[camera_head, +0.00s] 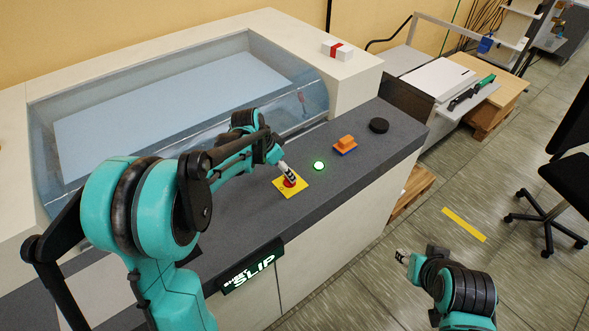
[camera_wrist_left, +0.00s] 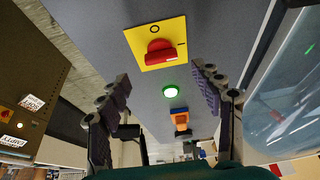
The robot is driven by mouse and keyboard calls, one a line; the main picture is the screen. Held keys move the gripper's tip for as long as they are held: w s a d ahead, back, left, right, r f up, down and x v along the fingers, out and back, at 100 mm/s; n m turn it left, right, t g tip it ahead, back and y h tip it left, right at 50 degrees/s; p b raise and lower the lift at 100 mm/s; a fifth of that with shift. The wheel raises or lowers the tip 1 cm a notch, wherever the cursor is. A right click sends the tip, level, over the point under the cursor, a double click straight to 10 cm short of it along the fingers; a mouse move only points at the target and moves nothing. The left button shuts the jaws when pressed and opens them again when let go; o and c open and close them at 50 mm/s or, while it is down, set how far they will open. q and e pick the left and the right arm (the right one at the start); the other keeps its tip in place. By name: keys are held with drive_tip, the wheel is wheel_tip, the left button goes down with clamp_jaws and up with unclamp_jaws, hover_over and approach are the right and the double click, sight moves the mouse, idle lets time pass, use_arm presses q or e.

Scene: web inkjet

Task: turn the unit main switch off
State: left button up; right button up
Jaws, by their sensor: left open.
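The unit main switch (camera_head: 290,185) is a red knob on a yellow plate, set on the grey console top. It also shows in the left wrist view (camera_wrist_left: 160,52), with a round "O" mark and a bar "I" mark on the plate. The red handle lies roughly crosswise in that view. My left gripper (camera_head: 285,172) is over the switch in the head view, partly covering it. In the left wrist view its fingers (camera_wrist_left: 160,95) are spread, with nothing between them held. Whether they touch the knob cannot be told. My right gripper (camera_head: 402,257) hangs over the floor, off the console.
A transparent cover (camera_head: 180,90) rises behind. A chair (camera_head: 560,185) stands at right; the floor between is clear.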

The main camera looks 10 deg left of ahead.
use_arm(q)
drive_tip(key=x, duration=0.5)
drive_tip(key=shift+w+f+b, duration=0.15)
drive_tip(key=shift+f+b, duration=0.15)
drive_tip(key=c, duration=1.2)
